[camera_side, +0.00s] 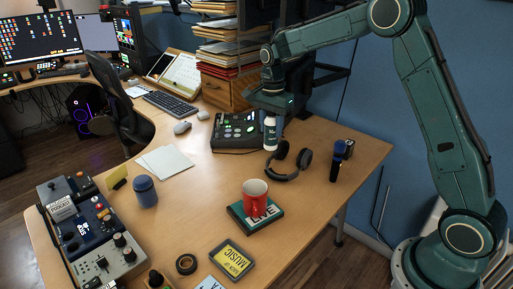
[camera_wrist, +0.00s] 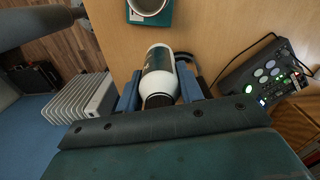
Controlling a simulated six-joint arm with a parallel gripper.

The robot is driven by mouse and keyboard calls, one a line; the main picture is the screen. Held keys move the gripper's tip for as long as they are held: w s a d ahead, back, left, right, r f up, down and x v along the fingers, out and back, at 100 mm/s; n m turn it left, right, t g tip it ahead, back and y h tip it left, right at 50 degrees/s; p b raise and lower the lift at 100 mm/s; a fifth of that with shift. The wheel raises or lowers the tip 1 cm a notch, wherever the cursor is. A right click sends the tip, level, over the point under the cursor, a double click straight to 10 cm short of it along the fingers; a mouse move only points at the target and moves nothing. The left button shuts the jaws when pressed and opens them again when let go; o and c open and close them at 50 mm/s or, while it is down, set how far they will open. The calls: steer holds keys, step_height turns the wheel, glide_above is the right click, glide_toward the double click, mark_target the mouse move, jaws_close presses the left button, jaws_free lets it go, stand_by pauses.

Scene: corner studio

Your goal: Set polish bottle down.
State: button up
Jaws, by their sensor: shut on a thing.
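The polish bottle (camera_side: 270,133) is white with a dark label and a dark cap. In the side view it hangs upright below my gripper (camera_side: 270,112), near the headphones and the control pad. In the wrist view the bottle (camera_wrist: 159,76) sits between the two blue fingers of my gripper (camera_wrist: 158,92), which are shut on it. Its cap end is toward the wrist. I cannot tell for sure whether its base touches the table (camera_side: 215,185).
Black headphones (camera_side: 288,162) lie close to the bottle. A control pad (camera_side: 237,131) stands to its left and a dark blue microphone (camera_side: 337,160) to its right. A red mug (camera_side: 255,196) stands on a teal book (camera_side: 241,221) in front. Bare table lies left of the mug.

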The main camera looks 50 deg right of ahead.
steer(key=w+a, duration=0.3)
steer(key=a, duration=0.6)
steer(key=w+a, duration=0.4)
steer(key=a, duration=0.6)
steer(key=w+a, duration=0.3)
steer(key=a, duration=0.6)
steer(key=shift+w+a+f, duration=0.15)
steer(key=shift+a+f, duration=0.15)
steer(key=shift+f, duration=0.05)
step_height(320, 180, down, 16)
steer(key=shift+f, duration=2)
steer(key=shift+f, duration=0.1)
steer(key=o, duration=1)
steer(key=shift+o, duration=0.2)
